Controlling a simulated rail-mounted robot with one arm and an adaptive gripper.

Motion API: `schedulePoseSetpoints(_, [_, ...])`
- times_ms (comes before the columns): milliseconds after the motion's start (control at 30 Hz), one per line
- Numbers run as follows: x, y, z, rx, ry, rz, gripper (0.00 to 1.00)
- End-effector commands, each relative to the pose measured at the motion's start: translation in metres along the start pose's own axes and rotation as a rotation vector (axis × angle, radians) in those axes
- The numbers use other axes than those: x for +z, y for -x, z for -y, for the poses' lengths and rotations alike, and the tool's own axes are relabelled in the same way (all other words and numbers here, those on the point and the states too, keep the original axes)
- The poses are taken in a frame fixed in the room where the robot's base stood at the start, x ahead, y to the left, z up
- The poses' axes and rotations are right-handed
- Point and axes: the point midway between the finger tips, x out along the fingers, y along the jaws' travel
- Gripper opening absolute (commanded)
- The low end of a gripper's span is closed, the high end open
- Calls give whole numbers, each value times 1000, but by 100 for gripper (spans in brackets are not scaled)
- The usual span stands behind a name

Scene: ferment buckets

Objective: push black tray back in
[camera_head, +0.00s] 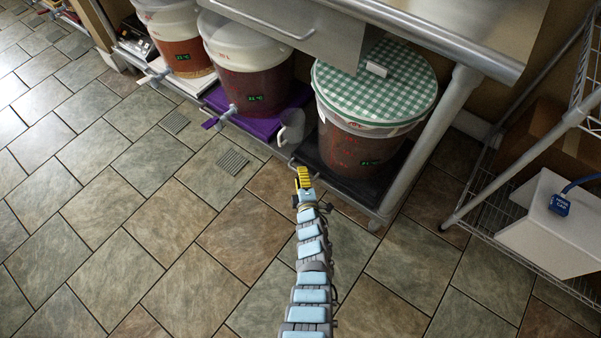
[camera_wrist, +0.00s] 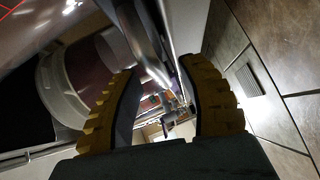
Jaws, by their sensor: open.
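The black tray (camera_head: 350,187) lies on the low shelf under the right bucket (camera_head: 358,140), which has a green checkered cloth on its lid. My gripper (camera_head: 303,172) is at the shelf's front edge, by the tray's front left corner. It looks empty; whether it touches the tray or shelf is unclear. In the wrist view my gripper (camera_wrist: 160,68) has its two yellow fingers spread apart, with a metal bar (camera_wrist: 148,45) showing beyond and between them. A dark surface (camera_wrist: 22,105) at the left there may be the tray, but I cannot be sure.
A clear jug (camera_head: 291,128) stands left of the tray. A purple tray (camera_head: 240,122) holds the middle bucket (camera_head: 250,85). A metal table leg (camera_head: 430,140) rises to the right. A wire rack (camera_head: 495,215) stands at far right. The tiled floor in front is clear.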

Motion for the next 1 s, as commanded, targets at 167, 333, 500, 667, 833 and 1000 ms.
schedulePoseSetpoints(167, [0,12,0,1,1,0,41])
schedulePoseSetpoints(333, [0,25,1,0,2,1,41])
schedulePoseSetpoints(500, [0,38,-1,2,3,0,41])
schedulePoseSetpoints(667, [0,53,2,-3,2,1,41])
schedulePoseSetpoints(833, [0,69,1,-2,1,1,41])
schedulePoseSetpoints(1000, [0,84,-1,2,1,0,41])
